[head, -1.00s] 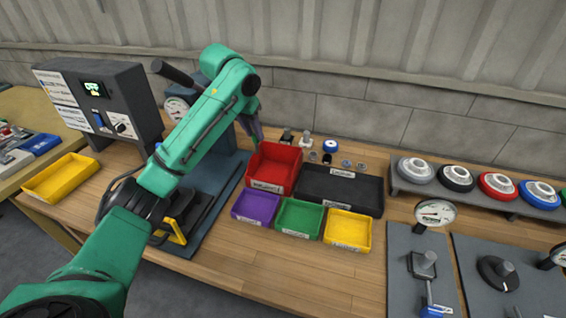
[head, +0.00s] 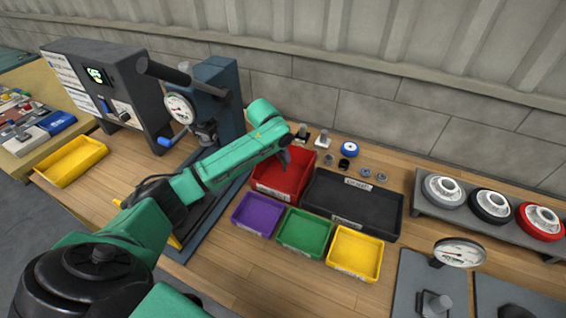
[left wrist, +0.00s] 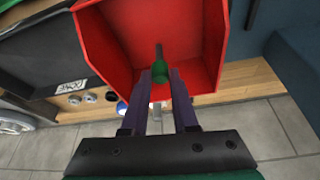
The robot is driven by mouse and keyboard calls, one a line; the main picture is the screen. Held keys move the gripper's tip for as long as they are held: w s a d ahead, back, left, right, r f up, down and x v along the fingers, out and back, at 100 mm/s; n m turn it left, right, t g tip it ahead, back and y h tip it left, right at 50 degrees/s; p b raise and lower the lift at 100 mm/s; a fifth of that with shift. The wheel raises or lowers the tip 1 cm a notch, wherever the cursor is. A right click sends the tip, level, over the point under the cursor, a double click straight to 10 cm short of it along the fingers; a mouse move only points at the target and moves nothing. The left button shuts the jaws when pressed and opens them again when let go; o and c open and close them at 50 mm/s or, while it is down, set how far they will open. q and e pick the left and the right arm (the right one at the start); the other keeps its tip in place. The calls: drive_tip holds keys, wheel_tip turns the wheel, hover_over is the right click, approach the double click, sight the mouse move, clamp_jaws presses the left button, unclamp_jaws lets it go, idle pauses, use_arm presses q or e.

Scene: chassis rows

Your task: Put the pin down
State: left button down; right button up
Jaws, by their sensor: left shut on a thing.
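My left gripper (head: 285,156) is over the red bin (head: 268,188) in the head view, reaching down toward it. In the left wrist view its two fingers (left wrist: 160,78) are shut on the pin (left wrist: 159,60), which has a green part between the fingertips and a dark shaft pointing away from them. The pin is inside the outline of the red bin (left wrist: 205,45) in that view. I cannot tell whether it touches the bin's floor. In the head view the pin is not made out. My right gripper is not in view.
A black tray (head: 325,205) adjoins the red bin on the right. Purple (head: 255,214), green (head: 304,233) and yellow (head: 354,253) bins stand in front. Small parts (head: 345,164) lie behind the tray. A press with a gauge (head: 178,108) stands left of the bin.

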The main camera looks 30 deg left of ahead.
sight(284, 167)
use_arm(q)
drive_tip(key=f, duration=0.3)
drive_tip(key=shift+s+f, duration=0.25)
drive_tip(key=shift+f, duration=0.15)
drive_tip(key=shift+w+f, duration=0.1)
drive_tip(key=shift+f, duration=0.05)
drive_tip(key=c, duration=0.7)
unclamp_jaws()
drive_tip(key=v, duration=1.2)
